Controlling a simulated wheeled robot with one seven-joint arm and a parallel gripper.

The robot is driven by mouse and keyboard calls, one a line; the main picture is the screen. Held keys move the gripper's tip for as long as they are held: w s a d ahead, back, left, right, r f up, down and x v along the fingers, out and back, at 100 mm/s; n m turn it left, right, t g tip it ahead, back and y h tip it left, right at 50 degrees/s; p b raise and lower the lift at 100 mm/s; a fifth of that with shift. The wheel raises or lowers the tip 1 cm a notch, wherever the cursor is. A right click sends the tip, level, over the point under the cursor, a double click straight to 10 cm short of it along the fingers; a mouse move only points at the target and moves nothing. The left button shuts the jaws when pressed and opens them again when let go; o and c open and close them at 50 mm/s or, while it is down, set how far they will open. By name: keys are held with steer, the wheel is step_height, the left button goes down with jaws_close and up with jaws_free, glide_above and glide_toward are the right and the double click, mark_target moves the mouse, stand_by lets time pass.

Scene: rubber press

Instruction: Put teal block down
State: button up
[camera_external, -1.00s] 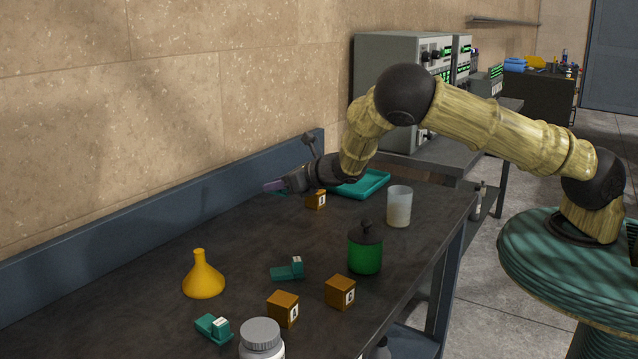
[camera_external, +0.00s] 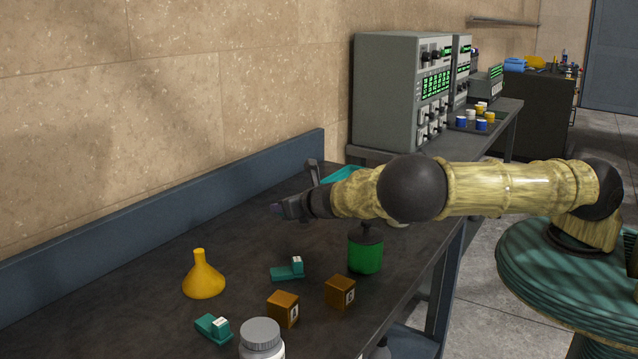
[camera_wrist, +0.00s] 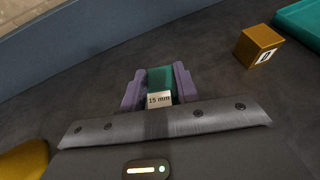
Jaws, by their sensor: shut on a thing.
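In the wrist view a teal block (camera_wrist: 160,78) with a pale "15 mm" label sits between the two purple fingers of my gripper (camera_wrist: 159,88), which is shut on it. The dark tabletop shows beyond the block; I cannot tell whether the block touches it. In the external view my gripper (camera_external: 280,208) is over the far part of the table (camera_external: 130,255), and the held block is not clearly visible there. Two other teal blocks lie on the table, one in the middle (camera_external: 287,271) and one near the front (camera_external: 213,328).
A yellow funnel (camera_external: 203,280), a green jar (camera_external: 365,254), two orange cubes (camera_external: 283,309) (camera_external: 340,292) and a white-bodied bottle (camera_external: 261,338) stand nearer. In the wrist view, another orange cube (camera_wrist: 258,46) and a teal tray (camera_wrist: 300,22) are at upper right. Dark table around the fingers is bare.

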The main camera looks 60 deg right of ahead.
steer(key=shift+s+f+m+g+h+b, duration=0.3)
steer(key=shift+s+f+m+h, duration=0.05)
steer(key=shift+s+m+h, duration=0.5)
steer(key=s+m+g+h+b, duration=0.1)
steer(key=s+m+h, duration=0.1)
steer(key=s+r+m+g+h+b, duration=0.1)
steer(key=s+m+g+h, duration=0.1)
steer(key=s+r+m+g+h+b, duration=0.1)
steer(key=s+r+m+g+h, duration=0.2)
steer(key=s+r+m+g, duration=0.1)
steer(key=shift+s+a+r+m+b, duration=0.35)
steer(key=shift+s+r, duration=0.05)
steer(key=shift+s, duration=0.4)
steer(key=shift+f, duration=3.15)
steer(key=shift+f, duration=0.1)
